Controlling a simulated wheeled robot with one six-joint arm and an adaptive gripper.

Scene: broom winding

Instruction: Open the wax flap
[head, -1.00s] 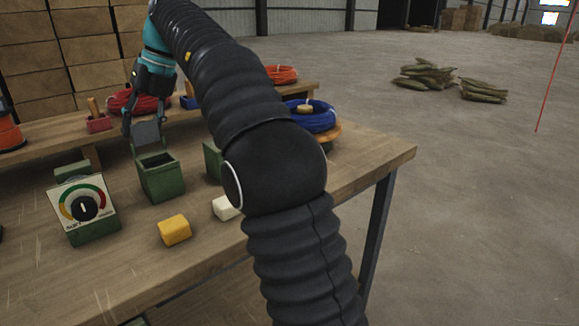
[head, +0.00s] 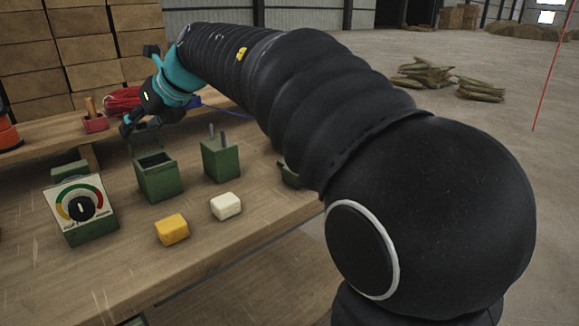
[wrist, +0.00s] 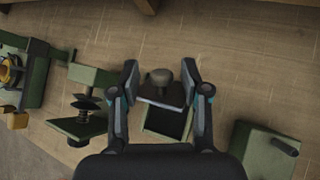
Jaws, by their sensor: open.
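A small green box (head: 157,180) stands on the workbench with a dark opening in its top. In the wrist view its dark opening (wrist: 168,121) shows just below the grey flap (wrist: 162,94), which appears raised. A round knob (wrist: 159,77) on the flap lies between my two fingers. My gripper (wrist: 160,76) is open, with a finger on each side of the knob; I cannot tell whether they touch it. In the head view my gripper (head: 132,127) is over the back of the box, and the flap is hard to make out there.
A green dial box (head: 82,208) stands to the left. A green block with two pegs (head: 220,157) stands to the right. A yellow block (head: 172,229) and a white block (head: 226,206) lie in front. A red coil (head: 122,99) sits on the shelf behind.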

